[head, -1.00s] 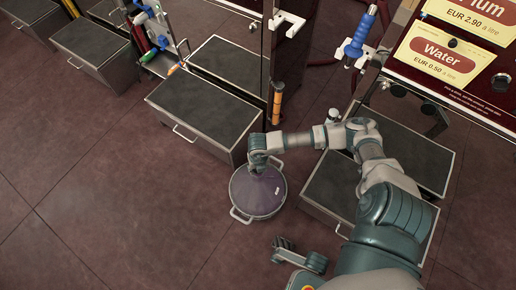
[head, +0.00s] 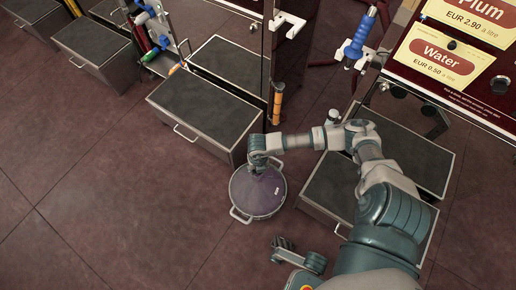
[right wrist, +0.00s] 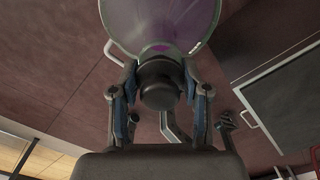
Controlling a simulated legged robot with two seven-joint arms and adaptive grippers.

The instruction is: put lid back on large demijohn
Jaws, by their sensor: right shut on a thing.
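The large demijohn (head: 239,215) stands upright on the floor at the centre of the head view, a round vessel with metal side handles. I cannot tell whether the lid rests fully on the rim.
A dark-topped metal step (head: 205,110) stands behind and left of the demijohn, another (head: 330,185) close to its right under my right arm. Dispensers with price signs (head: 445,60) and a blue nozzle (head: 360,33) are behind. The floor at left (head: 110,190) is clear.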

